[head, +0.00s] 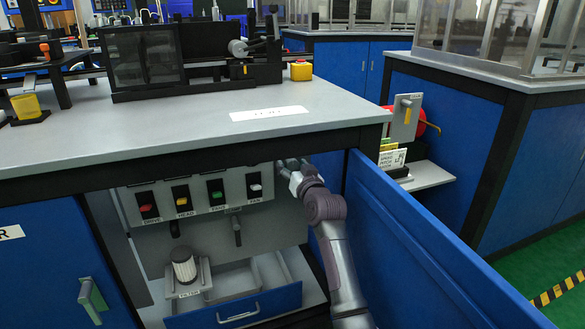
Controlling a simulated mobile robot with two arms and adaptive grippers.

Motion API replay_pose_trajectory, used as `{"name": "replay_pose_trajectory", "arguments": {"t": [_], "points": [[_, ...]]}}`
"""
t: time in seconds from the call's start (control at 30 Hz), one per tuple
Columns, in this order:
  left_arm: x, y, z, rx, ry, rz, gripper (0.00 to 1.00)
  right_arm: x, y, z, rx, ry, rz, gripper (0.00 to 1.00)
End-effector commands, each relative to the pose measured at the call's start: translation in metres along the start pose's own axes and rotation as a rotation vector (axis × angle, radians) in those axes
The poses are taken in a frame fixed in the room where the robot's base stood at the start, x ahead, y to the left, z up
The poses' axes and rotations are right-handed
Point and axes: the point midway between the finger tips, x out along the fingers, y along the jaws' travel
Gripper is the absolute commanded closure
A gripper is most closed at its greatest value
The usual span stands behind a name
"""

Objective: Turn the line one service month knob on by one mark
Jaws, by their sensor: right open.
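My right gripper (289,170) reaches into the open cabinet under the grey worktop, at the right end of the switch panel (208,228). It is open, small in the picture and partly shaded by the worktop edge. I cannot make out a month knob; the panel area behind the gripper is hidden by it. I cannot tell whether the fingers touch anything. The panel carries a row of red (146,206), yellow (182,200), green (216,194) and white (255,187) switches, with a lever (237,232) below. My left gripper is not in view.
The blue cabinet door (430,250) stands open right of my arm. Below the panel are a white filter (184,267) and a pulled-out blue drawer (236,311). A side shelf (428,176) holds cards, below a plate with a yellow handle (406,108).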

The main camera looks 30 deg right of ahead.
Motion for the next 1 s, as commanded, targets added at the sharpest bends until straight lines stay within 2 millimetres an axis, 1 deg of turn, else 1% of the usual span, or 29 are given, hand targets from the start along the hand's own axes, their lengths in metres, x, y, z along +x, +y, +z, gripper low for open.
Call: {"name": "replay_pose_trajectory", "arguments": {"t": [0.07, 0.4, 0.43, 0.67, 1.0], "points": [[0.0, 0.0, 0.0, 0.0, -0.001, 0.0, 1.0, 0.0, 0.0, 0.0, 0.0, 0.0, 0.0, 0.36], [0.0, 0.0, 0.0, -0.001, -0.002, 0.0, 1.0, 0.0, 0.0, 0.0, 0.0, 0.0, 0.0, 0.93], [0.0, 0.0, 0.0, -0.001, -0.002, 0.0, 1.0, 0.0, 0.0, 0.0, 0.0, 0.0, 0.0, 0.96], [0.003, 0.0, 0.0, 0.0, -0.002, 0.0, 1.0, 0.0, 0.0, -0.001, 0.011, 0.0, 0.0, 0.96], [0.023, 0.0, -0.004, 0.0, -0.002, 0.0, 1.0, 0.0, -0.001, -0.004, 0.112, 0.0, 0.0, 0.96]]}}
